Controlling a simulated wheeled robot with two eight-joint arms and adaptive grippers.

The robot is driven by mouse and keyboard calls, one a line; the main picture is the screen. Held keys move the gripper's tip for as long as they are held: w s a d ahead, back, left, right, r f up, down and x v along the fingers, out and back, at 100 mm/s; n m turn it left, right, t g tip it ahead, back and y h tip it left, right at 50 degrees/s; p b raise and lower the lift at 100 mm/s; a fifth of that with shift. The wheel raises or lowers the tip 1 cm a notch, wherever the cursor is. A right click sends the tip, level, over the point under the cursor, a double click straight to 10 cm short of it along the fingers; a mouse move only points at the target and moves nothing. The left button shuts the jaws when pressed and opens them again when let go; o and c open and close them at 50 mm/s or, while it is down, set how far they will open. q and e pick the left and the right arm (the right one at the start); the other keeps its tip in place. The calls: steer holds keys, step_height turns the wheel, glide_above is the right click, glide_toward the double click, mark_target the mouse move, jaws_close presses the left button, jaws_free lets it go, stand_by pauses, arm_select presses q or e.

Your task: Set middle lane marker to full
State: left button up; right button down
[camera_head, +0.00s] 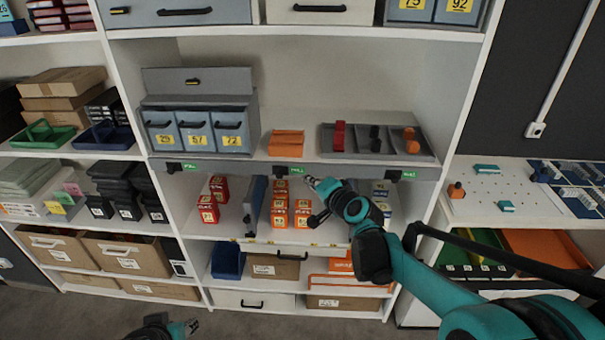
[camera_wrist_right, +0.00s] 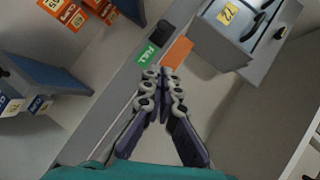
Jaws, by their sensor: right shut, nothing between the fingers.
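The middle lane marker (camera_head: 283,171) is a black tab on the grey shelf-edge rail, with a green label (camera_head: 297,170) to its right. In the right wrist view the black tab (camera_wrist_right: 160,30) sits beside a green label reading FULL (camera_wrist_right: 147,54). My right gripper (camera_head: 309,180) is shut and empty, its tips just right of and slightly below the green label. In the wrist view its closed tips (camera_wrist_right: 163,74) are close to the label; I cannot tell if they touch the rail. My left gripper (camera_head: 192,325) is low at the bottom edge, far from the rail.
The left marker (camera_head: 172,168) and right marker (camera_head: 394,176) also have green labels beside them. An orange tray (camera_head: 286,143) lies above the rail, near grey-blue bins (camera_head: 197,131). Orange boxes (camera_head: 280,210) and a blue-grey divider (camera_head: 255,206) stand below.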

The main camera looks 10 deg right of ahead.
steer(key=shift+v, duration=1.1)
steer(key=s+f+n+g+h, duration=0.2)
steer(key=s+f+n, duration=0.3)
steer(key=s, duration=0.9)
steer(key=s+f+n+g+h+b, duration=0.1)
steer(key=s+f+n+g, duration=0.3)
steer(key=s, duration=0.9)
steer(key=shift+s+f+n+g+h, duration=0.4)
steer(key=shift+f+n, duration=0.55)
steer(key=shift+n, duration=0.15)
steer(key=shift+d, duration=0.15)
